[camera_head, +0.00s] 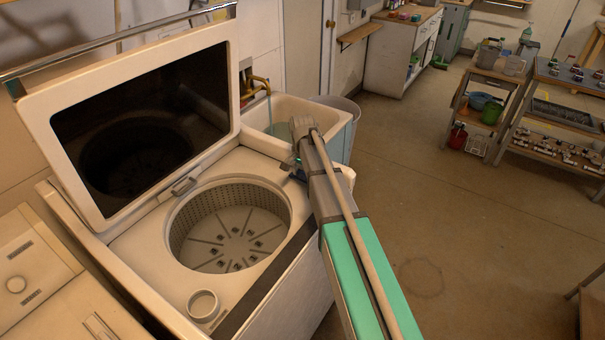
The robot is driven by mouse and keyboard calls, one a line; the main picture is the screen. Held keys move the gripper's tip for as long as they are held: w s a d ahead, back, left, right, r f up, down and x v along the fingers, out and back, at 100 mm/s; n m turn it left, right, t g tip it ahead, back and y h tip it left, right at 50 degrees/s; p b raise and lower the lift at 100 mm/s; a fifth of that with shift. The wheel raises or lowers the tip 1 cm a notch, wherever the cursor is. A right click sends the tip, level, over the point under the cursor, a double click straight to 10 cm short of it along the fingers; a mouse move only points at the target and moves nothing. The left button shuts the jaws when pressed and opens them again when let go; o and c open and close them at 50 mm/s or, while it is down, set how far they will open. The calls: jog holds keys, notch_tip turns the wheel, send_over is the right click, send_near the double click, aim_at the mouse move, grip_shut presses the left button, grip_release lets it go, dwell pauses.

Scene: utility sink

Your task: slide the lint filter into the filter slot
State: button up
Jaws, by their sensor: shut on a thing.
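The open top-loading washer (248,285) stands at the left, with its perforated round drum (225,235) uncovered. My arm reaches in from the lower right to the washer's back right corner. My gripper (296,172) shows only as a small dark part beside the arm, low over the top panel at that corner. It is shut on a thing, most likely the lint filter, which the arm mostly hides. I cannot make out the filter's shape or tilt. The filter slot cannot be made out; that corner of the panel is partly covered by my gripper and arm.
The raised lid (228,62) with its dark window stands behind the drum. A utility sink (285,112) with a brass faucet (258,82) is just behind the washer. A round cup-like dispenser (203,305) sits at the front. Open floor lies to the right.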

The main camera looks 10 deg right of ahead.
jog(key=shift+f+b, duration=0.55)
jog(key=shift+f, duration=0.1)
jog(key=o, duration=1.3)
jog(key=shift+r, duration=0.15)
notch_tip(320, 180, up, 15)
jog(key=p, duration=1.5)
jog(key=shift+r, duration=0.1)
jog(key=shift+s, duration=0.1)
jog(key=s+f+n+b, duration=0.1)
jog(key=s+n, duration=0.2)
jog(key=s, duration=0.5)
jog(key=s+f+n+b, duration=0.2)
jog(key=s+n, duration=0.1)
jog(key=s, duration=0.5)
jog(key=s+f+n+b, duration=0.1)
jog(key=s+f+n, duration=0.1)
jog(key=s, duration=0.6)
jog(key=shift+f+n+b, duration=0.1)
jog(key=shift+n+b, duration=0.3)
jog(key=shift+n, duration=0.1)
